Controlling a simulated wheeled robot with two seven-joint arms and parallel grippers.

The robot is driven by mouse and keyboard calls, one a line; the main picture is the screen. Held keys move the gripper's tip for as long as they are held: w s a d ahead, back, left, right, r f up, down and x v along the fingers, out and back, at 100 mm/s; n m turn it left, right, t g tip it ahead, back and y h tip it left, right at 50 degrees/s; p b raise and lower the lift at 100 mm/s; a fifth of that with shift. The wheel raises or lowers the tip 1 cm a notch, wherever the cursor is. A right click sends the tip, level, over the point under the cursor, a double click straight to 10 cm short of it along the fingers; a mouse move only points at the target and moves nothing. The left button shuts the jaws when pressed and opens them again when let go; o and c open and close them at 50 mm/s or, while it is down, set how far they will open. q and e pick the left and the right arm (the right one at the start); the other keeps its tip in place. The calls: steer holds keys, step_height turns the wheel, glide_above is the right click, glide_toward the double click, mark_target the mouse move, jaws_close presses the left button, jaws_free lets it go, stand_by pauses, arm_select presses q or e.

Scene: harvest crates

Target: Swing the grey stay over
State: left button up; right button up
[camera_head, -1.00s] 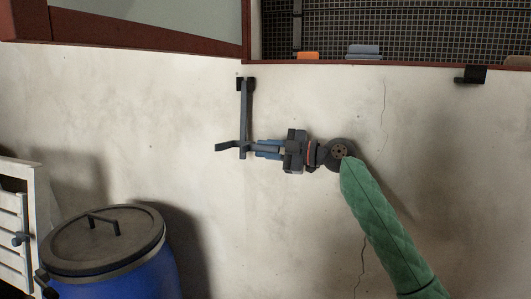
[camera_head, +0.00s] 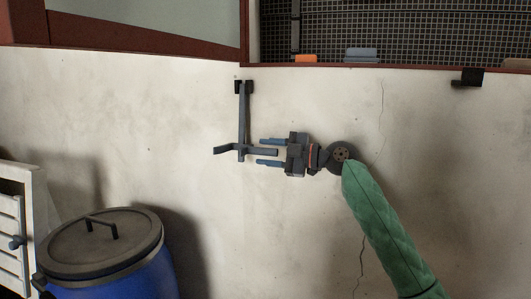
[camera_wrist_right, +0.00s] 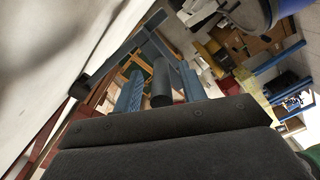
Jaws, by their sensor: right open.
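The grey stay (camera_head: 243,115) hangs down the pale wall from a dark bracket (camera_head: 244,87) under the red window frame. Its lower end has a crosspiece, with a bent tip at left and a straight bar (camera_head: 267,152) at right. My right gripper (camera_head: 264,152) is open, one blue finger above and one below that bar, with gaps visible on both sides. In the right wrist view, the dark bar end (camera_wrist_right: 161,84) lies between my open fingers (camera_wrist_right: 160,88). My left gripper is not in view.
A second dark bracket (camera_head: 469,78) sits on the wall at upper right. A blue barrel with a dark lid (camera_head: 100,243) and a white slatted shutter (camera_head: 14,225) are at lower left. An orange piece (camera_head: 306,58) and a grey-blue piece (camera_head: 361,55) are at the window's lower edge.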

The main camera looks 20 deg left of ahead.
steer(key=d, duration=0.7)
steer(key=shift+p, duration=0.4)
steer(key=shift+s, duration=0.1)
